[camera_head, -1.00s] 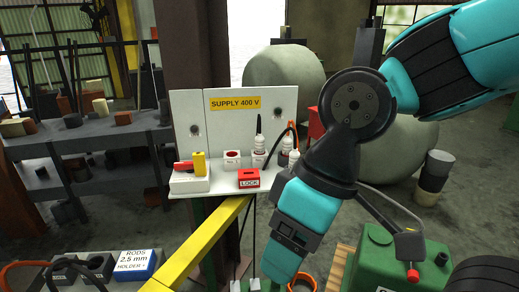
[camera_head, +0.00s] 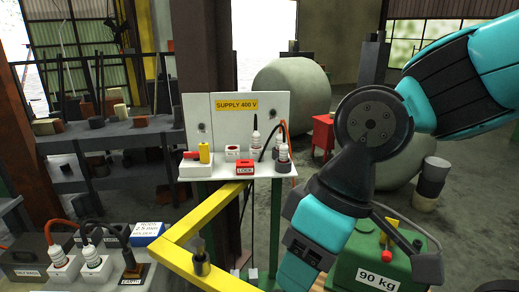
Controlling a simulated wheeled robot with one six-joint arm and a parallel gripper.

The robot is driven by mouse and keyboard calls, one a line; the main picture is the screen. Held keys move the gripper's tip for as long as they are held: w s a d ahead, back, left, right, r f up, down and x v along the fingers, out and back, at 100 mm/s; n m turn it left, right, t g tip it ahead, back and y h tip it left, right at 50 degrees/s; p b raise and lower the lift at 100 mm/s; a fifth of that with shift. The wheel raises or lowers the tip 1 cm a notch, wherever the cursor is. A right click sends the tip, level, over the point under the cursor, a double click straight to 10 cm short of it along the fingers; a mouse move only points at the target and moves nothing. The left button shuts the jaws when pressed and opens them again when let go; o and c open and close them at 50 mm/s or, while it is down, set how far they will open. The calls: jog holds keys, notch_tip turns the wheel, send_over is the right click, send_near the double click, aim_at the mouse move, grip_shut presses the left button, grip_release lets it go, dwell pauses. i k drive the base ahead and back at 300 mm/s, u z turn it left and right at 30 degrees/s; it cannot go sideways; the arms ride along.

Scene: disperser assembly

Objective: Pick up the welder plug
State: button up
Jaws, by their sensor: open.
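White plugs stand in two places; which one is the welder plug I cannot tell for sure. On the supply shelf, one white plug (camera_head: 255,140) has a black top, and another white plug (camera_head: 283,151) has an orange cable and stands at the right end. On the lower left bench, a white plug (camera_head: 60,259) with an orange cable and a white plug (camera_head: 93,259) with a black cable stand side by side. My arm reaches down at the right of the view. My gripper is below the bottom edge, out of sight.
A yellow frame (camera_head: 200,222) crosses in front. A green 90 kg machine (camera_head: 362,262) stands at lower right, beside my arm. A blue-white rods box (camera_head: 147,234) is on the lower left bench.

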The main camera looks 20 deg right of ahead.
aim_at(255, 135)
jog(key=u, duration=0.35)
jog(key=i, duration=1.15)
jog(key=z, duration=0.5)
